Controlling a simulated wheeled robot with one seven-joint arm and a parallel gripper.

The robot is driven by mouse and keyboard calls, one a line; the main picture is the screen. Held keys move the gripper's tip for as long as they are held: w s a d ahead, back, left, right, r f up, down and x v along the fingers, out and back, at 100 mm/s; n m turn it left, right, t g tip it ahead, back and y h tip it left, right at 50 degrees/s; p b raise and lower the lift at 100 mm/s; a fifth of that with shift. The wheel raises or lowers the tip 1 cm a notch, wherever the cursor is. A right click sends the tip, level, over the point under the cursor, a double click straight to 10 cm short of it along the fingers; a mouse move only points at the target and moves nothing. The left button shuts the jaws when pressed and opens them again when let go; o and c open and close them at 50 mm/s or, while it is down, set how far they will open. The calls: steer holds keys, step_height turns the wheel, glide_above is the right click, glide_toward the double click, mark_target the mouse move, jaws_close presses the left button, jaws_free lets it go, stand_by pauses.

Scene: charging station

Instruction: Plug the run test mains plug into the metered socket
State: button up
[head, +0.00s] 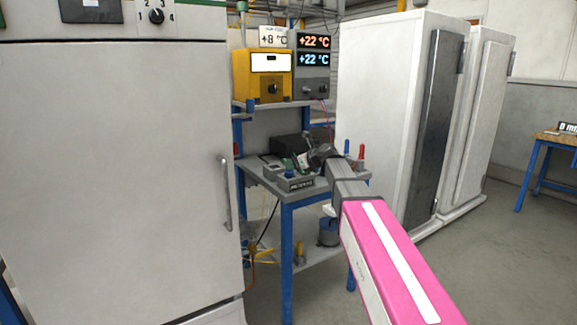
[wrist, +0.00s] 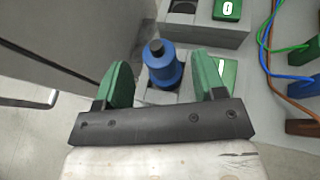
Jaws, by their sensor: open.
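A blue, round plug-like piece with a black top (wrist: 163,66) stands upright at a grey block in the wrist view. It carries no readable label. My gripper (wrist: 161,68) has its two green fingers apart, one on each side of the blue piece, with gaps showing on both sides. In the head view my gripper (head: 318,153) is over the workbench, small and partly hidden by my arm. A grey box with a dark nameplate (head: 297,184) sits at the bench front; its lettering is too small to read. I cannot tell which part is the metered socket.
Grey blocks with green tags marked 0 (wrist: 228,9) and 1 (wrist: 226,72) lie close by. Green, blue and brown wires (wrist: 268,50) run at the right. Red posts (head: 361,152) stand on the bench (head: 262,180). A large cabinet (head: 115,170) is at left.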

steer(key=v, duration=0.6)
steer(key=s+d+f+n+g+h, duration=0.25)
steer(key=s+f+n, duration=0.35)
steer(key=f, duration=0.5)
steer(key=s+d+f+n+g+h, duration=0.1)
steer(key=s+d+f+n+h, duration=0.3)
steer(key=f, duration=0.7)
steer(key=s+d+f+n+g+h, duration=0.2)
steer(key=s+d+f+n, duration=0.3)
steer(key=s+f+n, duration=0.2)
steer(key=s+d+f+n+g+h, duration=0.2)
steer(key=s+d+f+n, duration=0.3)
steer(key=s+f+n, duration=0.3)
steer(key=s+g, duration=0.1)
steer(key=s, duration=0.2)
steer(key=shift+s+f+n, duration=0.15)
steer(key=shift+s+n, duration=0.15)
steer(key=shift+s, duration=0.1)
steer(key=shift+d, duration=0.1)
